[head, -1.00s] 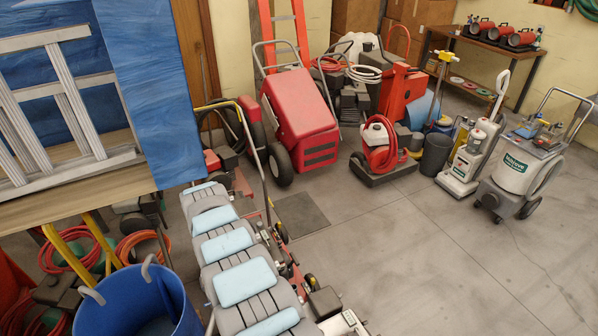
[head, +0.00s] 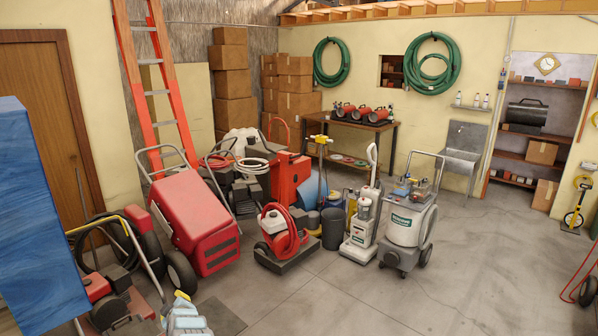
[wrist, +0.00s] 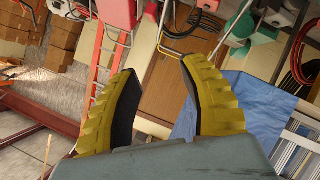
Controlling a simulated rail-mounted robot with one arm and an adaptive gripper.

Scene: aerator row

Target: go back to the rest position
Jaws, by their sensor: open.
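My gripper (wrist: 160,110) shows in the wrist view as two yellow ribbed fingers with dark inner pads. The fingers stand wide apart with nothing between them. The wrist picture is tilted far over, with an orange ladder (wrist: 112,45), a brown door (wrist: 180,85) and a blue sheet (wrist: 245,108) beyond the fingers. No contact between the fingers and these things shows.
In the head view the blue sheet (head: 38,220) stands close at the left edge. A red wheeled machine (head: 200,225), a red-hosed unit (head: 285,240) and a white wheeled tank (head: 408,225) stand in a row. The grey floor (head: 450,290) at the front right is clear.

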